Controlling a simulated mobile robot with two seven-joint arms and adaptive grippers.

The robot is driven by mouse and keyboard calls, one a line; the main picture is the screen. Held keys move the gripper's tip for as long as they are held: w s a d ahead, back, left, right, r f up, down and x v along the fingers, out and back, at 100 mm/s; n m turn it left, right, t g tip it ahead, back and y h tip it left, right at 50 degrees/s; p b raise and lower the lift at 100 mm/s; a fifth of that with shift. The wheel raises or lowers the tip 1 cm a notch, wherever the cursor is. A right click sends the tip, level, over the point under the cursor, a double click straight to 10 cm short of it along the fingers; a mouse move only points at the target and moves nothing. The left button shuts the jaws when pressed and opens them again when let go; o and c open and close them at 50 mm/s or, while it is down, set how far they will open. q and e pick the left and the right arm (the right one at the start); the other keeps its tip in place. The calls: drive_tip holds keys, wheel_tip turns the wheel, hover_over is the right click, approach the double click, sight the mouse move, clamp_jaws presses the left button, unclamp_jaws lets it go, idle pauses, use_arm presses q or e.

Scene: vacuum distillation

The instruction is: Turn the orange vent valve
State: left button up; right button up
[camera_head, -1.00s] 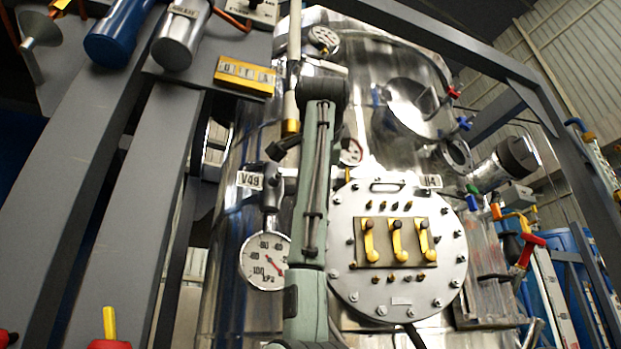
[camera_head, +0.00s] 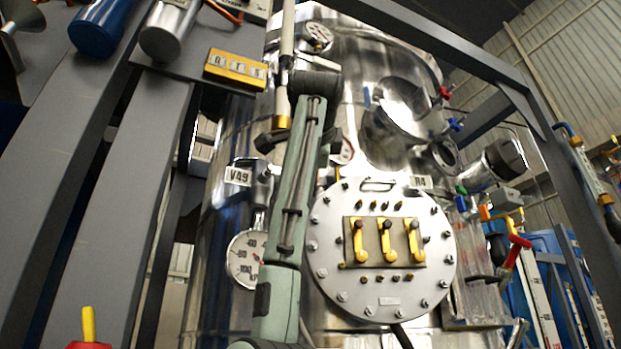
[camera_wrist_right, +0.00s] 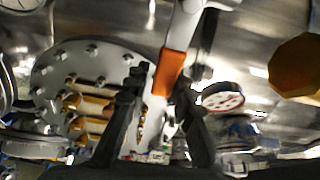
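In the right wrist view, my right gripper (camera_wrist_right: 160,84) has two black fingers standing apart. An orange faceted knob (camera_wrist_right: 296,66) is blurred at the right edge, apart from the fingers. I cannot tell which orange part is the vent valve. My left gripper is not in view.
A large steel vessel (camera_head: 225,210) fills the middle. A bolted round flange (camera_head: 335,270) with yellow handles (camera_head: 386,242) and a pressure gauge (camera_head: 246,258) are close to my arm. Grey frame beams (camera_head: 60,180) stand at the left. Pipes and coloured valves (camera_head: 518,243) crowd the right.

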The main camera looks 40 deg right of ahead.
drive_tip(key=o, duration=0.3)
drive_tip(key=shift+s, duration=0.1)
drive_tip(key=v, duration=1.2)
drive_tip(key=shift+f, duration=0.1)
idle(0.4)
